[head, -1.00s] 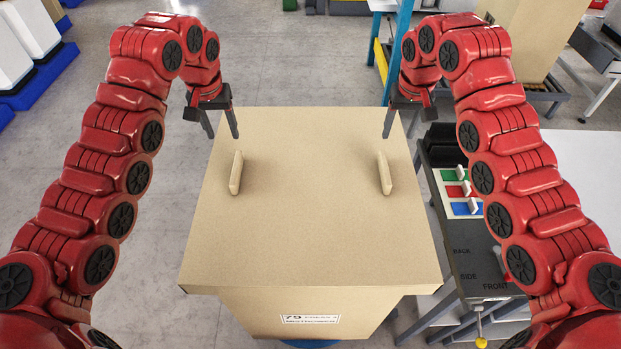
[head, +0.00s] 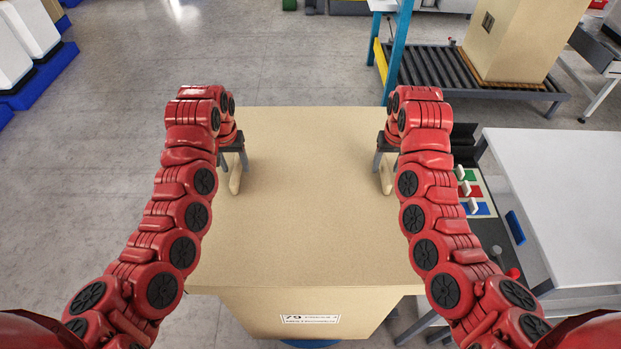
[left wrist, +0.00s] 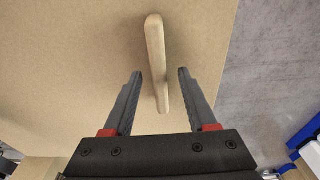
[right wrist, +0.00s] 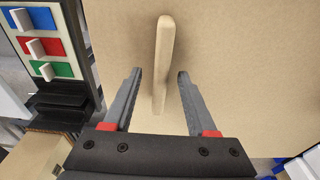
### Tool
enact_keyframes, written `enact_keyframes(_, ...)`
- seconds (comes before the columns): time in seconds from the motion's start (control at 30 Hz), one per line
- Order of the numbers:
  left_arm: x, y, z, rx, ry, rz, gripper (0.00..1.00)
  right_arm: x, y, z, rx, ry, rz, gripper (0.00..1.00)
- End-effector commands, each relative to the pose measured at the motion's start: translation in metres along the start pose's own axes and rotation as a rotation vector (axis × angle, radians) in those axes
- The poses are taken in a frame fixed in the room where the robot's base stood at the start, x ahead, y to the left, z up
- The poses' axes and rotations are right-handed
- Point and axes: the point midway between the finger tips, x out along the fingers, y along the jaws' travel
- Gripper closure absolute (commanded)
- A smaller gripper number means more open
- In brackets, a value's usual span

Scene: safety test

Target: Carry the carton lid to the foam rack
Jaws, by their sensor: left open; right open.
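The carton lid (head: 308,210) is a flat tan panel on top of a large tan carton (head: 255,310) in front of me. It has two upright handles. My left gripper (head: 236,165) is open at the left handle (head: 234,182); in the left wrist view the handle (left wrist: 156,60) stands between and just beyond the open fingers (left wrist: 160,75). My right gripper (head: 383,168) is open at the right handle (head: 387,182); in the right wrist view that handle (right wrist: 162,60) stands between the open fingers (right wrist: 160,75). Neither gripper is closed on a handle. I cannot identify the foam rack.
A dark bench with coloured switches (head: 474,192) and a white table (head: 565,190) stand at the right. A roller conveyor (head: 430,68) with a tall tan box (head: 520,45) is at the back right. Floor (head: 110,130) on the left is clear.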

Motion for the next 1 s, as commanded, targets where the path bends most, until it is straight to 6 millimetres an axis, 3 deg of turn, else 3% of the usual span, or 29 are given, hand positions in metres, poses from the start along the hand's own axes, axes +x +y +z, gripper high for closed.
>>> enact_keyframes(0.2,0.0135,0.0001,0.0006,-0.001,-0.002,0.001,0.43,0.0130,-0.0007,-0.0008,-0.001,0.003,-0.001,0.43)
enact_keyframes(0.5,0.0144,0.0000,0.0003,-0.001,-0.001,0.001,0.44,0.0139,-0.0009,-0.0009,-0.001,0.004,-0.002,0.44)
enact_keyframes(0.8,0.0143,0.0001,0.0003,-0.001,-0.001,0.001,0.98,0.0139,-0.0010,-0.0008,-0.001,0.003,-0.002,0.98)
enact_keyframes(1.0,0.0143,0.0001,0.0002,-0.001,0.000,0.001,1.00,0.0139,-0.0010,-0.0007,-0.001,0.003,-0.002,1.00)
